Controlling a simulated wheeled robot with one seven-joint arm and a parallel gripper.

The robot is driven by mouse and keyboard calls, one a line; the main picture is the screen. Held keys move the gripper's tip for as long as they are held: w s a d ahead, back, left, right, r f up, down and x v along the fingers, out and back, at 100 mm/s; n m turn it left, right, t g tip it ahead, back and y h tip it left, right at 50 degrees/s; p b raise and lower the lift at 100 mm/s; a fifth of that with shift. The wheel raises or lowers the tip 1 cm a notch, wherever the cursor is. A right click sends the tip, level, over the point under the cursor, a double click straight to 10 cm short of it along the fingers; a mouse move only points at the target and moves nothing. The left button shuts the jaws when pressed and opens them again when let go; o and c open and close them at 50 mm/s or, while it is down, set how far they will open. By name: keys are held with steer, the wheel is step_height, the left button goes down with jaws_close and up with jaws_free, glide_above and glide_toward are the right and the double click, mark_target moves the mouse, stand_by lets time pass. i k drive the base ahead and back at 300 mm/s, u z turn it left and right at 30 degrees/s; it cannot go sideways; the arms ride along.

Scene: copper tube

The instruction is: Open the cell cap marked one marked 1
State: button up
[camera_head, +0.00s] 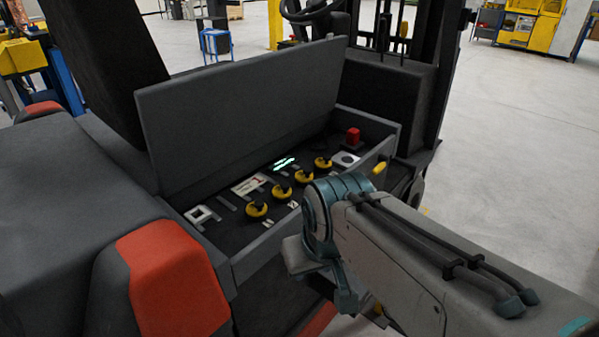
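Several round yellow-and-black cell caps stand in a row in the open battery compartment (232,226) of a forklift. From near left to far right they are a first cap (256,209), a second (281,191), a third (303,176) and a fourth (323,162). All look seated. A white label with a reddish mark like a 1 (250,185) lies behind the first two. I cannot tell which cap it marks. My arm reaches in from the lower right and bends at a teal joint in front of the compartment.
The grey compartment lid (240,105) stands raised behind the caps. A red block (353,137) sits at the far right end and a small green-lit display (284,163) behind the caps. The near side wall and an orange-grey body panel (175,280) border the compartment. Open floor lies right.

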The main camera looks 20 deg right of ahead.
mark_target(256, 205)
steer(key=z, duration=2.2)
steer(key=k, duration=0.75)
steer(key=u, duration=1.7)
